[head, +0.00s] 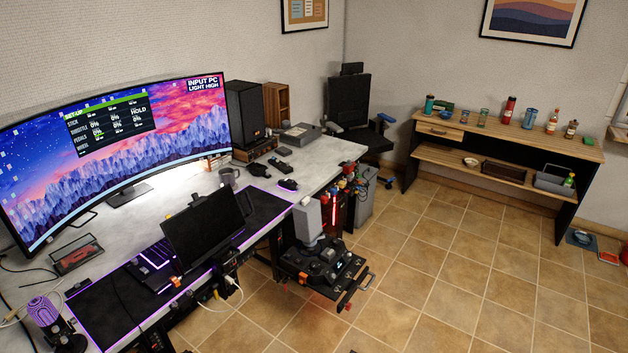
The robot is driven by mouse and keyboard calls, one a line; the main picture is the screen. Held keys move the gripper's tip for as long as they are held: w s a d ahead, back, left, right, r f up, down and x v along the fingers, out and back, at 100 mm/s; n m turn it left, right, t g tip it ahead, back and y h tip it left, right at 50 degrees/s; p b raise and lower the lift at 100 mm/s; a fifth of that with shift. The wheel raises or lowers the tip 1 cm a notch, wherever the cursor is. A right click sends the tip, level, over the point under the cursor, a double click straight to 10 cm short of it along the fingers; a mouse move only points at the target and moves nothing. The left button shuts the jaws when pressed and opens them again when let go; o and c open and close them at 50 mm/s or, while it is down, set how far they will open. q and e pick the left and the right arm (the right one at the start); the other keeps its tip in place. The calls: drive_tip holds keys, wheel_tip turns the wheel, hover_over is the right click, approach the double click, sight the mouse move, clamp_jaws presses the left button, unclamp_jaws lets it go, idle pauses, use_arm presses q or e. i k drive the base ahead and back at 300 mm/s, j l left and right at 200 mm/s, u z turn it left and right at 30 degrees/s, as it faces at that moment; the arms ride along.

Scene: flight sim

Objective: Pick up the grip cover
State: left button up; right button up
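A light grey, boxy cover (307,219), which looks like the grip cover, stands upright on a black control panel (325,262) in the head view. The panel has several knobs and levers and sits beside the right end of the desk. What is under the cover is hidden. Neither of my grippers shows in the head view, so nothing can be told of what they hold.
The long desk (330,153) carries a curved monitor (120,150), a dark tablet-like screen (203,226) and a microphone (47,318). A grey bin (362,203) stands behind the panel. A wooden bench (490,130) lines the back wall.

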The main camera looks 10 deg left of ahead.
sight(307, 212)
drive_tip(key=i+l, duration=0.1)
drive_tip(key=i, duration=0.35)
drive_tip(key=i+l+u, duration=0.15)
drive_tip(key=i, duration=0.35)
drive_tip(key=i+l, duration=0.15)
drive_tip(key=i, duration=0.3)
drive_tip(key=i+l+u, duration=0.15)
drive_tip(key=i, duration=0.3)
